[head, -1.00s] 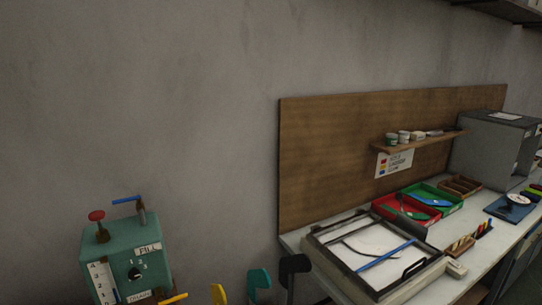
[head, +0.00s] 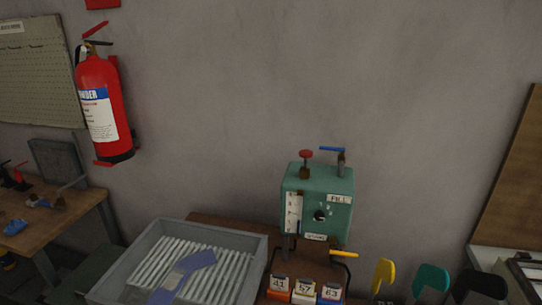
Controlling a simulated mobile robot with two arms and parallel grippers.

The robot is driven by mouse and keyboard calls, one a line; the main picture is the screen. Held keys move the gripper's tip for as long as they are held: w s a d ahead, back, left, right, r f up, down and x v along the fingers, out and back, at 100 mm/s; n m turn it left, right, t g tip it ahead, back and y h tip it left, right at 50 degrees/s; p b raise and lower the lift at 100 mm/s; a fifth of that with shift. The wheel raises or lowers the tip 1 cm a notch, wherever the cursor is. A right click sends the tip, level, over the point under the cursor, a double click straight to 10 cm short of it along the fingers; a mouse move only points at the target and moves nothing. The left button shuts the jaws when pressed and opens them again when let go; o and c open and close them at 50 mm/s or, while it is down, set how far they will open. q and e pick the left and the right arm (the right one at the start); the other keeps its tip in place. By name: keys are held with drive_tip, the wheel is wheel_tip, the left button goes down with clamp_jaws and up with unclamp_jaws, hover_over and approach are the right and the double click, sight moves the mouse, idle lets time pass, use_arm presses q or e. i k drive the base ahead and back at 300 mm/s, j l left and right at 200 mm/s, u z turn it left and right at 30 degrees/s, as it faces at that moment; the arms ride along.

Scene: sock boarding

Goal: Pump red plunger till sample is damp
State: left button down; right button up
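The red plunger (head: 306,155) is a round red knob on a short stem on top of the green dispenser box (head: 343,220). The knob stands up clear of the box top. The box has a white gauge strip, a dark dial and a FILL label. A blue-violet sock-shaped cloth (head: 185,272), which may be the sample, lies on white ribs in a grey tray at lower left. I cannot tell whether it is damp. Neither of my grippers shows in the head view.
A blue-handled lever (head: 332,149) stands beside the plunger. The grey tray (head: 107,283) is left of the box. Numbered cards (head: 303,290) and yellow, teal and black upright shapes (head: 383,273) are in front and right. A red extinguisher (head: 102,105) hangs on the wall.

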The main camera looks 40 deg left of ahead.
sight(306, 154)
drive_tip(key=u, duration=1.6)
